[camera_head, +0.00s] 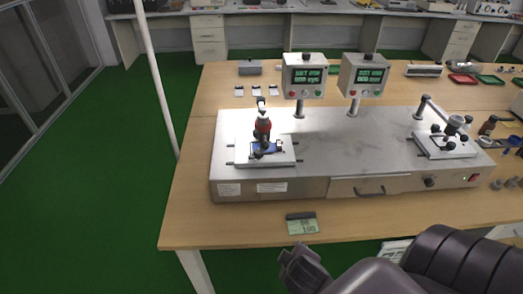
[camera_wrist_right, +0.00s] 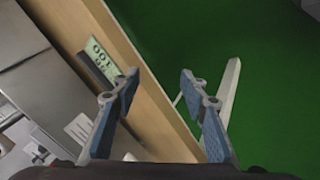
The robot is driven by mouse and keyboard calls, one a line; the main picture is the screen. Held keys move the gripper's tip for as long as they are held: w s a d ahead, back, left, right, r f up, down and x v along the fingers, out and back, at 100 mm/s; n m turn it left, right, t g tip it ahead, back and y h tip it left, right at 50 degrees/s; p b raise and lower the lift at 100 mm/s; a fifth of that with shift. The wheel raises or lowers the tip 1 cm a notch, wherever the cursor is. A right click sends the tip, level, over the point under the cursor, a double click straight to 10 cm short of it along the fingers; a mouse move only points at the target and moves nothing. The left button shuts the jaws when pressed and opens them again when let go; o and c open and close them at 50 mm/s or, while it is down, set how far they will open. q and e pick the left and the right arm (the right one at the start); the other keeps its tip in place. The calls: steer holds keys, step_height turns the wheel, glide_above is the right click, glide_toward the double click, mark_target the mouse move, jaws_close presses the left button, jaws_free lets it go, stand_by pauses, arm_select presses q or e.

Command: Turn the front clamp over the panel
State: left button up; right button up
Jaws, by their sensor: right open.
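A steel test machine (camera_head: 340,130) stands on the wooden table. On its left end, a white plate (camera_head: 285,155) carries a small blue panel (camera_head: 275,147). A black and red clamp-like device (camera_head: 263,130) stands upright by the panel and partly covers it. I cannot tell which part is the front clamp or whether it lies over the panel. My right gripper (camera_wrist_right: 162,92) is open and empty in the right wrist view, over the table's front edge and the green floor. In the head view only part of my right arm shows, low in front of the table. My left gripper is out of view.
Two control boxes (camera_head: 303,76) (camera_head: 363,76) rise behind the machine. A second white fixture (camera_head: 445,146) sits at its right end.

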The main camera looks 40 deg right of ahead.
mark_target(262, 154)
steer(key=w+d+r+n+t+h, duration=0.35)
steer(key=w+d+r+n, duration=0.2)
steer(key=r, duration=0.25)
steer(key=w+d+r+n+t+h, duration=0.2)
steer(key=w+d+r+n+t, duration=0.3)
steer(key=r, duration=0.4)
steer(key=shift+w+a+n+t+y+p, duration=0.35)
steer(key=shift+w+a+n+t+y, duration=0.3)
steer(key=shift+w+n+y, duration=1.75)
steer(key=shift+w+a+n+t+y+p, duration=0.3)
steer(key=shift+w+a+n+t+y, duration=0.5)
steer(key=shift+w+n, duration=2.95)
steer(key=shift+w+a+n+t+y+p, duration=0.45)
steer(key=shift+w+n+y, duration=1.3)
steer(key=shift+n, duration=2.75)
steer(key=shift+s+d, duration=0.1)
steer(key=shift+s, duration=0.1)
steer(key=shift+c, duration=0.3)
steer(key=shift+r, duration=0.1)
jaws_close()
